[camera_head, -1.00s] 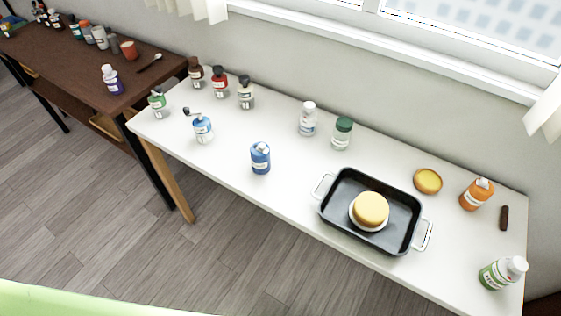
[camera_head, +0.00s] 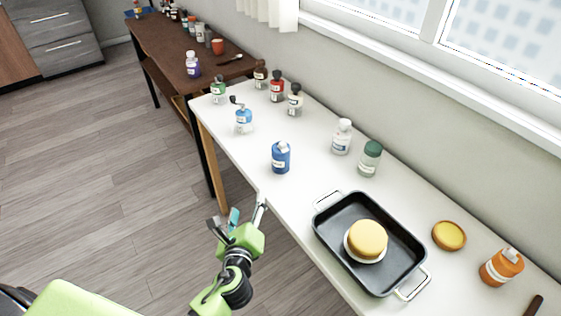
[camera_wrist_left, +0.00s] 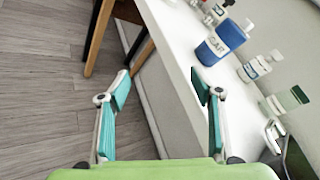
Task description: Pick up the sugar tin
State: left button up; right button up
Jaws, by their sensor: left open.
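The sugar tin (camera_head: 281,158) is a blue container with a white label and a pale top. It stands upright near the front edge of the white table (camera_head: 310,190), and it also shows in the left wrist view (camera_wrist_left: 221,42), at upper right. My left gripper (camera_head: 240,213) is open and empty. It is off the front of the table, nearer to me than the tin and not touching it. In the left wrist view its teal-padded fingers (camera_wrist_left: 160,83) are spread wide, with the tin beyond the right finger. My right gripper is not in view.
A black baking tray (camera_head: 330,233) with a yellow round item (camera_head: 367,238) is to the right of the tin. A light-blue bottle (camera_head: 243,121) stands to its left, a white bottle (camera_head: 342,137) and a green-capped jar (camera_head: 370,159) behind right. Bare tabletop surrounds the tin.

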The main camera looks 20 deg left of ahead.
aim_at(281, 151)
pick_arm(q)
jog(key=w+d+r+m+t, duration=0.1)
jog(key=r+m, duration=0.1)
jog(key=m, duration=0.1)
jog(key=w+d+r+m+t+h, duration=0.1)
jog(key=d+r+m, duration=0.1)
jog(key=r+m, duration=0.1)
jog(key=w+d+r+m+t+h, duration=0.1)
jog(key=w+d+r+m, duration=0.1)
jog(key=m, duration=0.1)
jog(key=shift+d+r+m+t, duration=0.1)
jog(key=shift+r+m+t, duration=0.05)
jog(key=shift+m+t, duration=0.25)
jog(key=w, duration=0.7)
jog(key=shift+w+a, duration=0.15)
jog(key=shift+a, duration=0.15)
jog(key=shift+w+a+p, duration=0.1)
jog(key=shift+w+p, duration=0.2)
jog(key=shift+w, duration=2.7)
jog(key=c, duration=1.3)
